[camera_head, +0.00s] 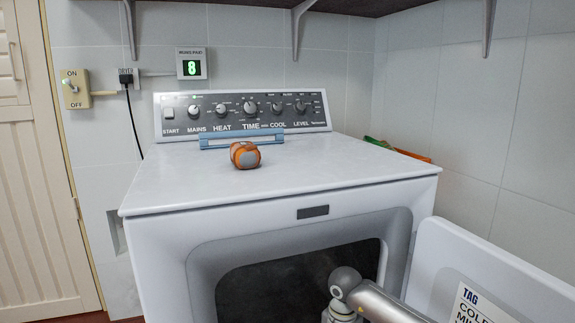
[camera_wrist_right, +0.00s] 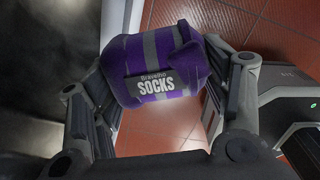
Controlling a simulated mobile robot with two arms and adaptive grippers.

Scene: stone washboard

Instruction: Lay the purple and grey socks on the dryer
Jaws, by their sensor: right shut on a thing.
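The purple and grey socks (camera_wrist_right: 158,62) are a rolled bundle with a black "SOCKS" label, seen in the right wrist view. My right gripper (camera_wrist_right: 160,88) is shut on them, one finger on each side. Red floor tiles show below them. The dryer (camera_head: 350,166) is white with a flat, mostly bare top and an open front door. In the head view my right arm is low in front of the dark drum opening; its gripper and the purple socks are hidden there. My left gripper is in neither view.
An orange and grey rolled bundle (camera_head: 245,155) sits on the dryer top, in front of a blue bar (camera_head: 240,139) by the control panel (camera_head: 245,110). The open door (camera_head: 480,275) stands at the right. A shelf (camera_head: 260,6) hangs above.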

